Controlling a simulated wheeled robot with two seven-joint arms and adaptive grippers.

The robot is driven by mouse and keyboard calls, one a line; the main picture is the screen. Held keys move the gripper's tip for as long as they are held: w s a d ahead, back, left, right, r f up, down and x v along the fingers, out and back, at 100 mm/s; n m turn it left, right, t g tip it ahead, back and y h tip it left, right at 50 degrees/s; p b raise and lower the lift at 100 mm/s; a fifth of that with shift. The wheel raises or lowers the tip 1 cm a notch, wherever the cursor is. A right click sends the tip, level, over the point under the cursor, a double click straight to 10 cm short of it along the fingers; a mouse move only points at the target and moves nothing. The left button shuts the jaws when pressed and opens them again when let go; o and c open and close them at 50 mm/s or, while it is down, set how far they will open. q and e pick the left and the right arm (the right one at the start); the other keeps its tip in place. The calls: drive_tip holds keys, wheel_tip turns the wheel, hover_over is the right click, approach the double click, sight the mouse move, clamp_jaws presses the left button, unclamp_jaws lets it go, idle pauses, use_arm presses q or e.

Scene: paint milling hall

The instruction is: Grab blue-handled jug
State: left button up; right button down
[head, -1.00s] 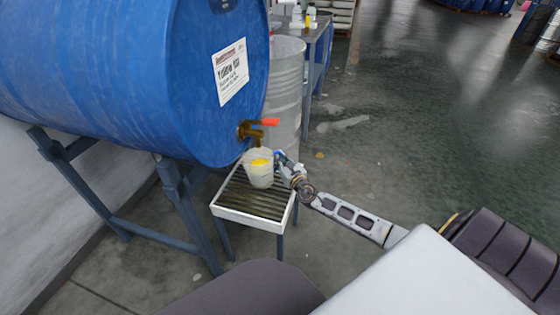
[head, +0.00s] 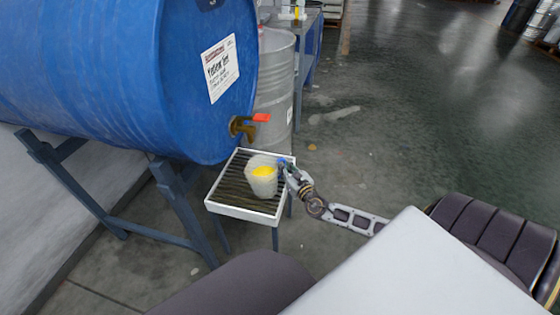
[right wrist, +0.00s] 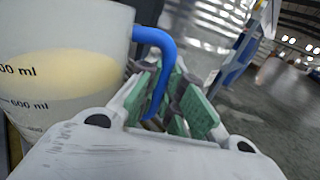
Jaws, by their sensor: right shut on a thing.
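The jug (head: 262,177) is translucent white with yellow liquid inside. In the head view it is upright over the slatted tray stand (head: 240,212), in front of the barrel's tap; I cannot tell whether it touches the slats. My right gripper (head: 286,168) reaches it from the right. In the right wrist view the jug (right wrist: 60,70) fills the left side, with volume marks. Its blue handle (right wrist: 160,60) runs down between the green-padded fingers of the right gripper (right wrist: 172,103), which is shut on it. My left gripper is not in view.
A large blue barrel (head: 120,70) lies on a blue-grey frame (head: 180,205) at the left. Its brass tap with a red lever (head: 261,117) sticks out behind the jug. A grey drum (head: 275,85) and a bench stand behind. The floor at the right is open.

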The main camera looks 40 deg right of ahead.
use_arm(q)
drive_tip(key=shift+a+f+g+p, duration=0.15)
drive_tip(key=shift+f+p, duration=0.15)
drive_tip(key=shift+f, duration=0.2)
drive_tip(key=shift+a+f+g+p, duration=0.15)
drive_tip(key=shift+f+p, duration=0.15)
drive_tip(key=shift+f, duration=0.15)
use_arm(e)
drive_tip(key=s, duration=0.8)
drive_tip(key=shift+s+a+r, duration=0.15)
drive_tip(key=shift+s+a, duration=0.1)
drive_tip(key=shift+a, duration=0.1)
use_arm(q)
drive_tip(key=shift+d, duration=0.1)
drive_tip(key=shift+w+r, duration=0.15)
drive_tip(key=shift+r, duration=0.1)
